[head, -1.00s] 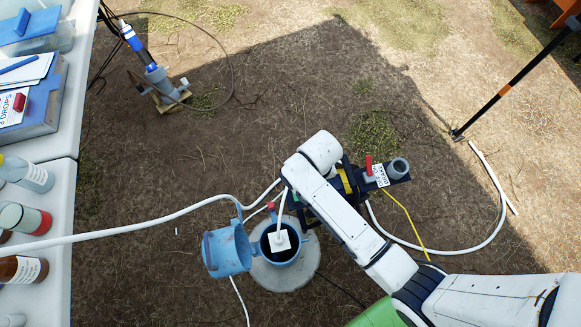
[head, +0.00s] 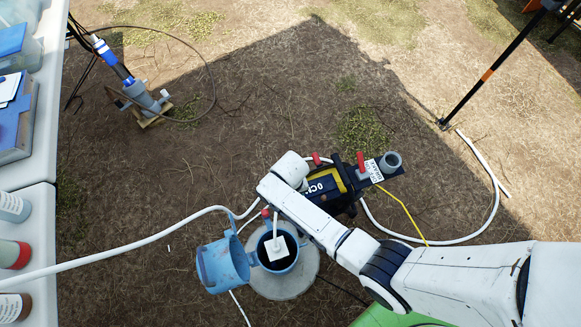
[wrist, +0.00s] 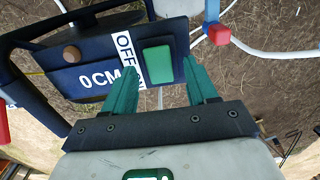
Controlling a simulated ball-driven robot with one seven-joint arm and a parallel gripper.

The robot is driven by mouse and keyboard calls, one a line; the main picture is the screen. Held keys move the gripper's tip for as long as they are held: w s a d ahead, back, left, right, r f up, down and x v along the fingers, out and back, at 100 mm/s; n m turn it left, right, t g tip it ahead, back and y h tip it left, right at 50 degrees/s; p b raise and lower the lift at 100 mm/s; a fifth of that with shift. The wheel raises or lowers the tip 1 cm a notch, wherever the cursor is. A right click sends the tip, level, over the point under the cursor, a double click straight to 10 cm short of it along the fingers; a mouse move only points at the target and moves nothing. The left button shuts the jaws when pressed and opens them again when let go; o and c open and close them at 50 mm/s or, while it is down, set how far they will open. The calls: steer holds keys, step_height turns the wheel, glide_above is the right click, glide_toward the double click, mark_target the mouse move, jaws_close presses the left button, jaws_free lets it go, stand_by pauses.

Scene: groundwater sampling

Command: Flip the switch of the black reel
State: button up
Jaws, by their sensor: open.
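The black reel (head: 345,203) shows in the head view with a yellow-edged panel, partly hidden by my arm. In the wrist view its dark panel (wrist: 60,78) carries the marking "0 CM", a white strip lettered "OFF" and a brown knob (wrist: 72,54). A green rectangular switch (wrist: 157,62) sits beside the OFF strip. My gripper (wrist: 160,68) is open and empty, its two teal fingers on either side of the switch. I cannot tell whether the fingers touch the panel. In the head view the gripper is hidden by my arm.
A blue well casing (head: 297,262) with its lid (head: 222,262) open stands left of my arm. A grey pipe with a red lever (head: 361,162) is next to the reel. White hose (head: 150,238) and a yellow cable (head: 404,212) cross the ground. A bottle-laden table (head: 45,225) is at left.

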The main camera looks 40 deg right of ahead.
steer(key=shift+f, duration=0.3)
steer(key=shift+c, duration=0.3)
steer(key=c, duration=1)
steer(key=shift+w+d+f+g+y+b, duration=0.1)
steer(key=shift+w+g+y+b, duration=0.25)
steer(key=shift+g, duration=0.45)
steer(key=shift+s, duration=0.1)
